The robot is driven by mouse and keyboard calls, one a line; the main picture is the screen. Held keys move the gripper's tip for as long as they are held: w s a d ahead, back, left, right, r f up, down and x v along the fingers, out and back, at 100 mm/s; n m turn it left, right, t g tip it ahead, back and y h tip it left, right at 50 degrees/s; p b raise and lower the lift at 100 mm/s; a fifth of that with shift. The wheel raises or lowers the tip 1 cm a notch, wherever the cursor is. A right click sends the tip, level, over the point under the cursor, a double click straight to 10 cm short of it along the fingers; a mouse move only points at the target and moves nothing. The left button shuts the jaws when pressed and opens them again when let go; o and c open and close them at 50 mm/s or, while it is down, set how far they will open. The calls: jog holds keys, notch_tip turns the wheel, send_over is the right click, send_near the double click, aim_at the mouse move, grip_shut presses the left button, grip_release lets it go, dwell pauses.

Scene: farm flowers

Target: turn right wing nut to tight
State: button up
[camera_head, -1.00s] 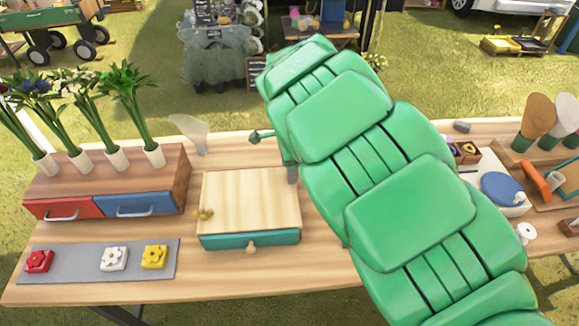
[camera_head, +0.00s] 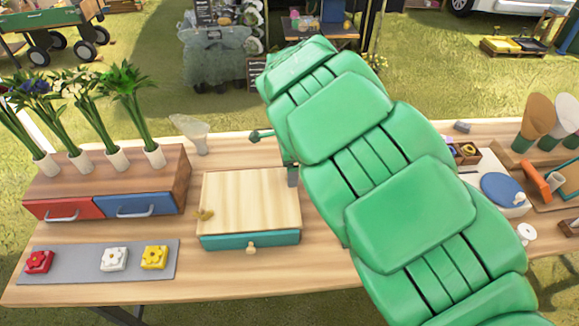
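A wooden flower press (camera_head: 250,195) with a pale top board and a teal front drawer stands mid-table. A brass wing nut (camera_head: 205,214) sits at the left edge of its top. No right wing nut shows; the right edge is partly behind my green arm. The grey tip of my gripper (camera_head: 292,177) points down at the press's back right corner. I cannot tell whether it touches anything. Most of the gripper is hidden by my arm, so its opening does not show.
A wooden block with flower vases and red and blue drawers (camera_head: 150,204) stands at left. A grey mat (camera_head: 85,264) holds red, white and yellow flower pieces. A clear funnel-shaped item (camera_head: 195,132) stands behind. A blue disc (camera_head: 502,188) lies at right.

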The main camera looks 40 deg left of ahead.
jog(key=shift+r, duration=0.1)
jog(key=shift+r, duration=3.8)
